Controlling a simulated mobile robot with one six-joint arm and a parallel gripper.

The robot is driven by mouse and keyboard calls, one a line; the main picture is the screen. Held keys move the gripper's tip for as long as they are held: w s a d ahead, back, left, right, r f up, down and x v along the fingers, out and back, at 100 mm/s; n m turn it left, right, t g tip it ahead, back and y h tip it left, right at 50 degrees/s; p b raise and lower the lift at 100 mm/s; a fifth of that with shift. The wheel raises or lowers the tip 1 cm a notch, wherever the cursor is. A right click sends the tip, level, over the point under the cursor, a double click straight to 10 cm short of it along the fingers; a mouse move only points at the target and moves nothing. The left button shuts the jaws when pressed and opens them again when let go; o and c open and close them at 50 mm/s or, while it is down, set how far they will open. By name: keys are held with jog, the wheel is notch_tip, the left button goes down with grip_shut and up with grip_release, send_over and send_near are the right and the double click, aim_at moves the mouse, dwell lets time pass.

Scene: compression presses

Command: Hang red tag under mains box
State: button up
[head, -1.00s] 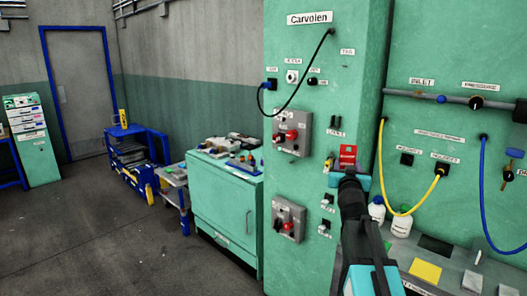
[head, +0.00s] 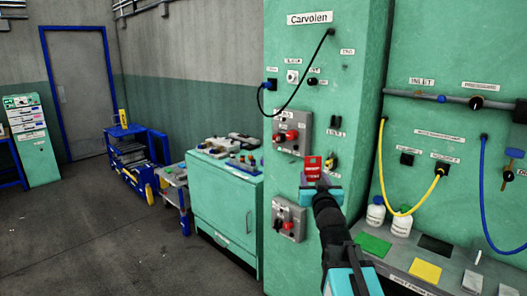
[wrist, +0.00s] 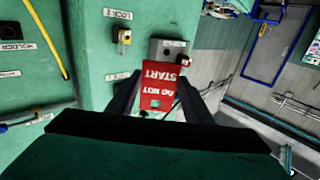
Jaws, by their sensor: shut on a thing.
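The red tag (head: 313,166) is held upright in my gripper (head: 319,183), in front of the green Carvolen cabinet. In the wrist view the tag (wrist: 155,90) reads "DO NOT START" upside down, between the two dark fingers of my gripper (wrist: 157,102). Two grey switch boxes with red knobs are on the cabinet: an upper box (head: 304,123) and a lower box (head: 288,219). The tag is right of and below the upper box in the head view. One grey box (wrist: 166,48) shows behind the tag in the wrist view. I cannot read which is the mains box.
A black cable (head: 300,88) loops above the upper box. Bottles (head: 375,214) and a bench (head: 400,262) stand right of my arm.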

jog(key=shift+w+d+f, duration=0.1)
jog(key=shift+w+d, duration=0.1)
jog(key=shift+w, duration=0.1)
dwell(0.5)
jog(key=shift+w+d+h, duration=0.3)
jog(key=shift+w+d, duration=0.05)
jog(key=w+d+r+m+h, duration=0.1)
jog(key=d+h, duration=0.1)
jog(key=d, duration=0.4)
jog(key=w+d+r+m+h, duration=0.1)
jog(key=w+d, duration=0.1)
jog(key=d, duration=0.3)
jog(key=shift+w+d+r+m+g+h, duration=0.15)
jog(key=shift+d+r+m+g+h, duration=0.15)
jog(key=shift+d+r+m+h, duration=0.1)
jog(key=shift+a, duration=0.15)
jog(key=s+a+f+y, duration=0.1)
jog(key=a, duration=0.2)
jog(key=s+a+n+y, duration=0.1)
jog(key=a, duration=0.3)
jog(key=s+a+f+n+y, duration=0.1)
jog(key=a, duration=0.3)
jog(key=shift+s+a+f, duration=0.2)
jog(key=shift+s+f, duration=0.05)
jog(key=shift+f, duration=0.1)
jog(key=shift+s+a+n+y, duration=0.4)
jog(key=shift+s+a+y, duration=0.2)
jog(key=shift+y, duration=0.1)
jog(key=shift+r, duration=0.1)
